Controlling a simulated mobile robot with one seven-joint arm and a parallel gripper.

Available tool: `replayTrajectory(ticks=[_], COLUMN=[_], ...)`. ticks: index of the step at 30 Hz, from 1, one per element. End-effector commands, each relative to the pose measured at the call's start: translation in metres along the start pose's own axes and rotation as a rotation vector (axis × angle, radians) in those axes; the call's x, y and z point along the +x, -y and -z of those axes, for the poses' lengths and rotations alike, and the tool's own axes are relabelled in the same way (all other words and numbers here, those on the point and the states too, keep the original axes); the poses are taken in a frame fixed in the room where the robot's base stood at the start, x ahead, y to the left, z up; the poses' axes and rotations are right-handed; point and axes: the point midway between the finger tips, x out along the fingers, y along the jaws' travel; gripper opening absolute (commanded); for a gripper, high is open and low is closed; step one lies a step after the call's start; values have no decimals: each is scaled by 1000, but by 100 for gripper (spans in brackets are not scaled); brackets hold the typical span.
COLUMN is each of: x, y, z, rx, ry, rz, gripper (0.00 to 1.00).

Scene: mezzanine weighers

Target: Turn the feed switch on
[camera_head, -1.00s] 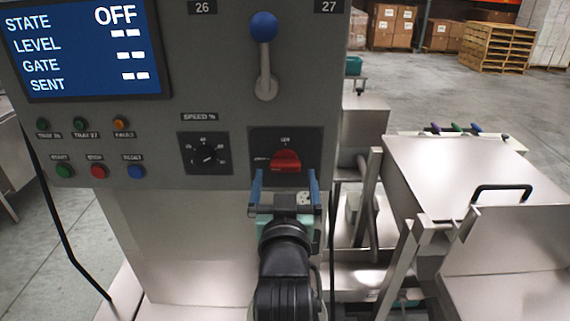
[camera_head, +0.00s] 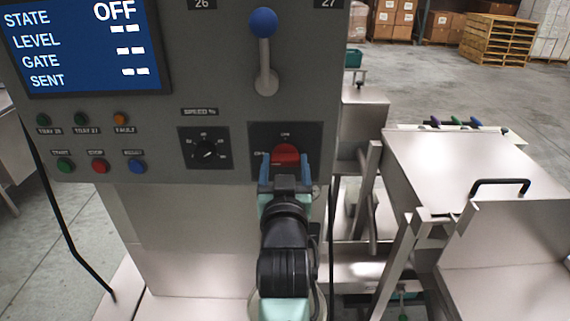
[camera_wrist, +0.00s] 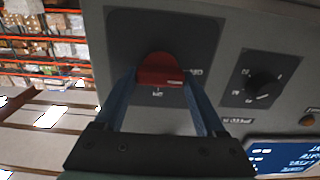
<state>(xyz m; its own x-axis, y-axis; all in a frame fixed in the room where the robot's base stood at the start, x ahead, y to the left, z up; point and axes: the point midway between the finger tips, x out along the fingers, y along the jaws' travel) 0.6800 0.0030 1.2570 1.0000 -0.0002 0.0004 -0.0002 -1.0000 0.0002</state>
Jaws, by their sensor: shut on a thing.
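The feed switch is a red rotary knob (camera_head: 286,153) on a dark square plate at the lower right of the grey panel. In the wrist view the red knob (camera_wrist: 160,70) sits between my blue fingers, with its pale pointer mark toward the right side. My gripper (camera_head: 286,162) faces the panel and is shut on the knob, one finger on each side. In the wrist view the gripper (camera_wrist: 162,82) covers parts of the plate's lower edge. The display (camera_head: 80,45) reads STATE OFF, with dashes for level, gate and sent.
A black speed dial (camera_head: 205,151) is left of the switch. A blue-ball lever (camera_head: 264,50) stands above it. Several push buttons (camera_head: 100,166) are at the panel's lower left. Steel bins (camera_head: 455,180) stand close on the right.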

Motion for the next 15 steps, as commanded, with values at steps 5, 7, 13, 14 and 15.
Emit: replayTrajectory(ticks=[5, 7, 13, 14, 15], x=[0, 0, 0, 0, 0], y=[0, 0, 1, 1, 1], z=[0, 0, -1, -1, -1], rx=[0, 3, 43, 54, 74], ry=[1, 1, 1, 1, 1], rz=[0, 0, 1, 1, 1], gripper=[17, 17, 17, 17, 17])
